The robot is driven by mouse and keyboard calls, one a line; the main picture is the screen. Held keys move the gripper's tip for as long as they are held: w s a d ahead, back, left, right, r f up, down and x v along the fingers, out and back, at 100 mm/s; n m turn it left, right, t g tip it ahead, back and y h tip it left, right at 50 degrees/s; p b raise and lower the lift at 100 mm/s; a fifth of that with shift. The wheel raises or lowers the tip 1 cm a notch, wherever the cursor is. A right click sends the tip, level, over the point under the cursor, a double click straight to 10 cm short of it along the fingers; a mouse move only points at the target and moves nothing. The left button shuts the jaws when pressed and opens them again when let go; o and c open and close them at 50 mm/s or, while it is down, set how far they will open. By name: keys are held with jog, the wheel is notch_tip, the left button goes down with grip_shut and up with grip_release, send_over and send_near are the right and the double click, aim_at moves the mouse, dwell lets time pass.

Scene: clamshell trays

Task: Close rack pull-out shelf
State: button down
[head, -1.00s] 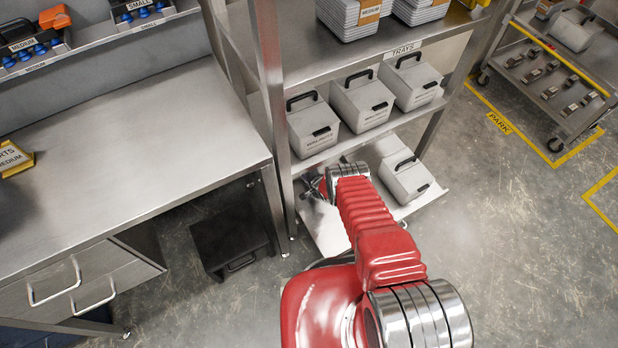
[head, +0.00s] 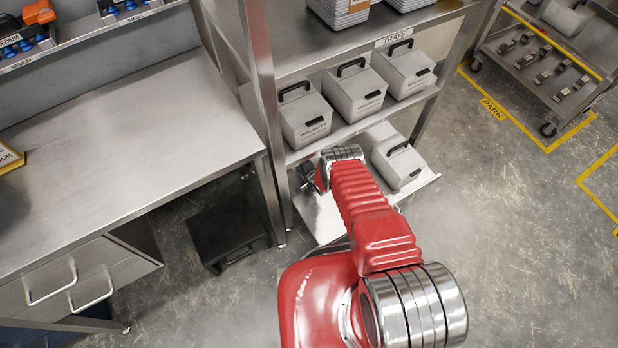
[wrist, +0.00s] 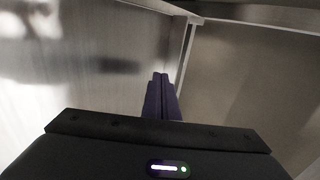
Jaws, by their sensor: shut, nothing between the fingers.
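The pull-out shelf (head: 322,218) is the lowest level of the metal rack (head: 262,90). Its front edge sticks out past the rack's front posts. A closed grey tray (head: 400,165) with a black handle stands on its right part; the left part looks bare. My red arm reaches over the shelf. My gripper (head: 310,178) is low at the shelf's left side, near the rack's left post, partly hidden by my wrist. In the wrist view my gripper's dark fingers (wrist: 161,95) are together and empty, with shiny metal surfaces around them. I cannot tell whether they touch the shelf.
A shelf above holds several lidded grey trays (head: 353,92). A steel workbench (head: 130,130) with drawers stands at the left, with a black bin (head: 228,232) on the floor under it. A cart (head: 545,70) stands at the upper right. The floor right of my arm is clear.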

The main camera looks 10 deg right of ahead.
jog(key=shift+s+d+r, duration=0.1)
jog(key=shift+s+d, duration=0.15)
jog(key=shift+s, duration=0.35)
jog(key=shift+s+d+r, duration=0.1)
jog(key=shift+r, duration=0.1)
jog(key=v, duration=0.9)
jog(key=shift+s, duration=0.2)
jog(key=c, duration=2.5)
grip_release()
